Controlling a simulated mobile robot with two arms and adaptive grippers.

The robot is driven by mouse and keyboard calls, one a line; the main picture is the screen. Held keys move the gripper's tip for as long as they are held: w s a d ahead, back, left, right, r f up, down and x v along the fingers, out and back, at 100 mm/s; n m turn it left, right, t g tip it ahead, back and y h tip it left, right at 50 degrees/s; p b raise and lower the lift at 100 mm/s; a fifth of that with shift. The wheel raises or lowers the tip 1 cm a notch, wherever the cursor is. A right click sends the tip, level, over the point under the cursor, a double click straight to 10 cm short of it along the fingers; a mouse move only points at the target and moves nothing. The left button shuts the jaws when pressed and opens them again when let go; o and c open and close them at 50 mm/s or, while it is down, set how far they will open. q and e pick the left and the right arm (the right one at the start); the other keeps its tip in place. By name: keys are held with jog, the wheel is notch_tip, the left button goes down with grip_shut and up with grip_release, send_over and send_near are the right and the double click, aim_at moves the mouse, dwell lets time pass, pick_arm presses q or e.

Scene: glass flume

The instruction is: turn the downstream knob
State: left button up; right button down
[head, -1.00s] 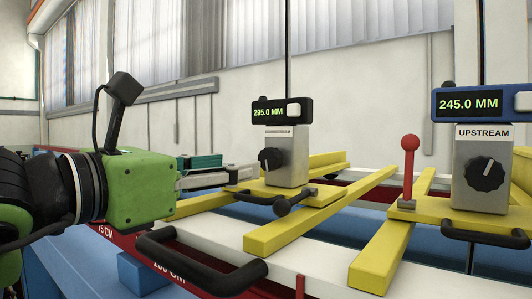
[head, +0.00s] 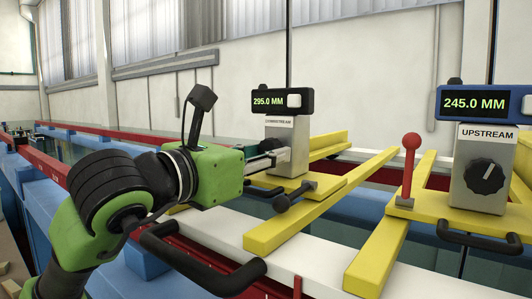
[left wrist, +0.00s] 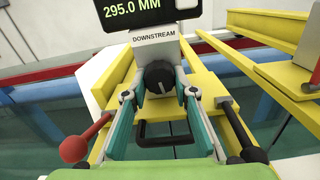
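The downstream unit is a grey box (head: 298,135) under a display (head: 283,101) reading 295.0 MM. My left gripper (head: 266,160) reaches the front of the box from the left. In the left wrist view its fingers (left wrist: 159,95) are spread, one on each side of the knob. The knob appears between or just beyond the fingertips; contact cannot be told. My right gripper is not in view.
The upstream unit (head: 482,170), reading 245.0 MM, stands at the right with its own knob (head: 486,177). A red-balled lever (head: 409,165) stands between the units. Yellow rails (head: 320,205) and a black handle (head: 205,265) lie in front. A black handle (left wrist: 168,135) also shows below the fingers.

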pick_arm(q)
jog(key=shift+c, duration=0.7)
jog(key=shift+f+n+b, duration=0.15)
jog(key=shift+n+b, duration=0.15)
jog(key=shift+b, duration=0.35)
jog(key=n+b, duration=0.4)
jog(key=b, duration=0.2)
jog(key=shift+d, duration=0.1)
jog(key=shift+n+b, duration=0.8)
jog(key=shift+b, duration=0.1)
jog(key=shift+r+n+b, duration=0.2)
jog(key=shift+n+b, duration=0.15)
jog(key=shift+n, duration=0.05)
jog(key=o, duration=1.1)
jog(key=shift+s, duration=0.1)
